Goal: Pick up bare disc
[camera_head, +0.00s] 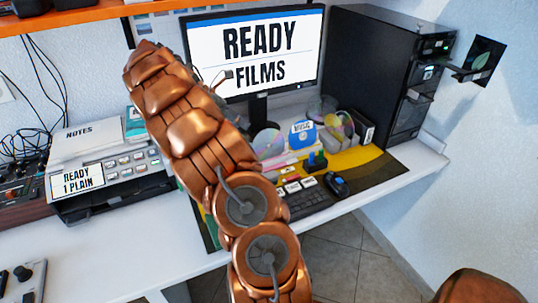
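A plain shiny disc (268,142) with no visible print stands or leans on the desk, just right of my copper arm and below the monitor. A second shiny, rainbow-tinted disc (340,125) shows farther right by a dark box. A blue disc (303,134) printed "MUSIC" sits between them. I cannot tell which shiny disc is the bare one. My arm rises across the desk to the upper left. Only a small thin metal part (222,77), perhaps of my gripper, shows beside it before the screen; its fingers are mostly hidden.
The monitor (258,50) reads "READY FILMS". A printer-like device (115,180) labelled "READY 1 PLAIN" is left. The keyboard (308,202) and mouse (337,184) lie at the desk's front. A black tower (380,70) with an extended disc holder (480,60) stands right.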

